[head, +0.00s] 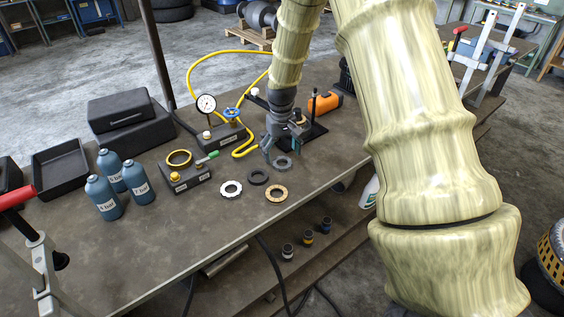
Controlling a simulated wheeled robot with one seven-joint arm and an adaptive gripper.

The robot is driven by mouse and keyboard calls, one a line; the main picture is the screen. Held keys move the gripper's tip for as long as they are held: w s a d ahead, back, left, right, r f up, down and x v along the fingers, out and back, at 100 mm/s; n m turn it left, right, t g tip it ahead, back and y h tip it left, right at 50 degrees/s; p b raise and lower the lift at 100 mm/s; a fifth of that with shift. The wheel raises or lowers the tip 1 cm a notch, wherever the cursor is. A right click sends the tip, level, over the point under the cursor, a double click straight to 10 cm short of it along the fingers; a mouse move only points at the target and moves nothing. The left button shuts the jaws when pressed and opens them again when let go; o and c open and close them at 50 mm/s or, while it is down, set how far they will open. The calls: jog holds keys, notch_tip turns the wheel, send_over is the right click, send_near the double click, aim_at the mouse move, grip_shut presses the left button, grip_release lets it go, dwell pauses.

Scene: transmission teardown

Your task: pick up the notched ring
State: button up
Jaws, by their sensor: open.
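Several loose rings lie on the table near its front edge. A white ring (231,188) with a notched-looking outline is at the left, a black ring (258,177) is beside it, and a brass-coloured ring (276,193) with small marks is nearest the edge. A grey ring (283,162) lies just below my gripper; its rim is too small to read clearly. Which one is the notched ring I cannot tell for certain. My gripper (280,153) points down, open, close above and behind the grey ring. No ring is seen between its fingers.
A gauge unit (216,134), yellow hose (190,80) and orange tool (326,103) are behind. The table's front edge (215,244) is close to the rings.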

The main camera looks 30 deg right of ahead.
aim_at(282, 165)
jog(key=shift+s+d+f+p, duration=0.15)
jog(key=shift+f+p, duration=0.45)
jog(key=shift+f, duration=1.1)
jog(key=c, duration=1.3)
jog(key=shift+r, duration=0.1)
